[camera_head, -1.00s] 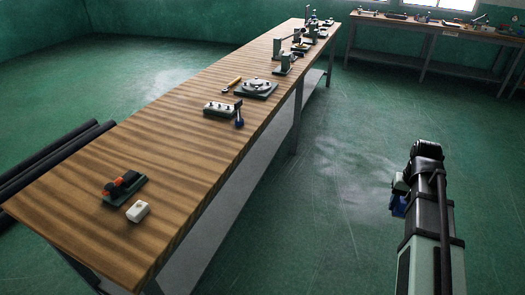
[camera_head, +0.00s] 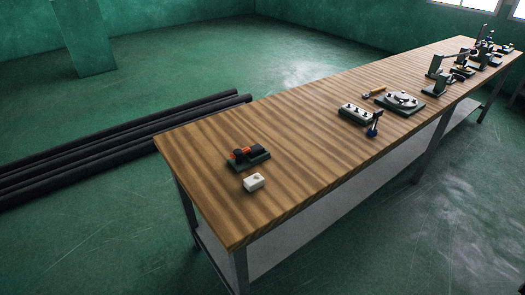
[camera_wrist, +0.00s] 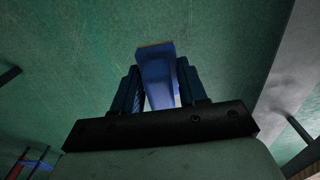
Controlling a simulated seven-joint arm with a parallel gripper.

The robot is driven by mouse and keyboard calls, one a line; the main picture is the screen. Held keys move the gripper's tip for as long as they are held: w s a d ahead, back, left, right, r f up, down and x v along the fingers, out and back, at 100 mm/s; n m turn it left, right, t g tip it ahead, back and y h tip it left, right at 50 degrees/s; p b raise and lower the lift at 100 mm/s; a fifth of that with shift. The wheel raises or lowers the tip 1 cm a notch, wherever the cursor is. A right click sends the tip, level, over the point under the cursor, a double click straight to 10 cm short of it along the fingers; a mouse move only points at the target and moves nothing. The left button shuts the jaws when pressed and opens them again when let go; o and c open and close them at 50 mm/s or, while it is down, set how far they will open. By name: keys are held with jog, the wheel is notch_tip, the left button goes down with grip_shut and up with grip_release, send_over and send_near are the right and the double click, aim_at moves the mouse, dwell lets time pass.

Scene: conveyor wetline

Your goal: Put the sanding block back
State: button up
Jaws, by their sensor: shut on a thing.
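My gripper (camera_wrist: 158,72) shows in the wrist view, with its two dark blue fingers shut on a blue block. This blue block (camera_wrist: 155,68) has a thin tan edge at its far end and looks like the sanding block. It sticks out past the fingertips, with green floor behind it. Its lower part is partly hidden between the fingers. My gripper and the block are out of the head view.
A long wooden workbench (camera_head: 310,140) runs from near left to far right. On its near end are a green base with orange and black parts (camera_head: 248,157) and a white block (camera_head: 253,182). A grey switch box (camera_head: 356,114), a round fixture (camera_head: 402,101) and several tools stand farther along. Black pipes (camera_head: 120,140) lie on the floor.

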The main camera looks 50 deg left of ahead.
jog(key=s+a+n, duration=0.2)
jog(key=a+n, duration=0.1)
jog(key=a, duration=1.3)
notch_tip(320, 180, up, 10)
jog(key=n, duration=1.2)
send_over(282, 175)
jog(key=shift+f+n, duration=0.75)
jog(key=shift+f, duration=1.8)
jog(key=shift+f+n, duration=0.75)
jog(key=shift+f, duration=1.75)
jog(key=shift+f, duration=0.2)
jog(key=o, duration=1)
